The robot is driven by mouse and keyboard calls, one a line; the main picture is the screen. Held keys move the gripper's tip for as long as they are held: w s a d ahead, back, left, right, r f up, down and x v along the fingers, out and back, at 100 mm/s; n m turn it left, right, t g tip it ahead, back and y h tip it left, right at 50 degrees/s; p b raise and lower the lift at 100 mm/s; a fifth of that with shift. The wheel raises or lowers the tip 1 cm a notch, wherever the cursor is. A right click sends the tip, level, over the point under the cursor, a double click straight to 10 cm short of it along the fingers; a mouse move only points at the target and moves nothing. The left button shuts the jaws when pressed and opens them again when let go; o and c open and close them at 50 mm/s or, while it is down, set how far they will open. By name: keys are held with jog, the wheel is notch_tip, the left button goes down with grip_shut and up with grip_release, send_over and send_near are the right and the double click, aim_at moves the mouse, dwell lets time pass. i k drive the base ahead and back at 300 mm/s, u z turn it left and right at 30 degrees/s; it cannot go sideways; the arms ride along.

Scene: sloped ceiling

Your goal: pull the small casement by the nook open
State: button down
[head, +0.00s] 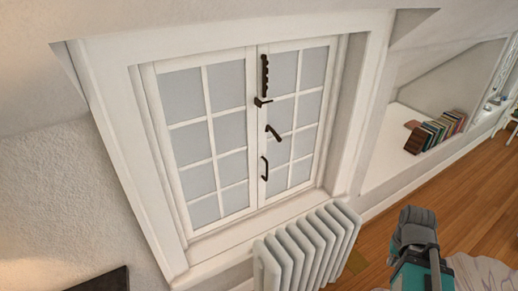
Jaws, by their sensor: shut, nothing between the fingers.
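The small casement (245,125) is a white two-sash window with pale panes, set in a deep white frame beside the nook (425,100). Both sashes look closed. Dark fittings run down the right sash's left edge: a notched bar (265,75), a small latch (262,101), a slanted lever (273,131) and a curved pull handle (264,168). My gripper (415,218), dark grey on a teal body, is at the lower right, apart from the window and its fittings. It is shut and holds nothing; its fingertips are hard to make out.
A white ribbed radiator (308,248) stands under the window's right part, between my gripper and the sill. The nook holds a row of books (437,131). Wooden floor (468,195) is open at right. A dark flat object (100,282) shows at lower left.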

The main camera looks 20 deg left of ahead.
aim_at(316, 70)
jog(key=u, duration=0.45)
jog(key=k, duration=0.5)
jog(key=u, duration=0.8)
jog(key=k, duration=0.65)
jog(key=u, duration=0.05)
jog(key=i, duration=0.85)
jog(key=z, duration=1)
jog(key=i, duration=1.1)
jog(key=z, duration=0.15)
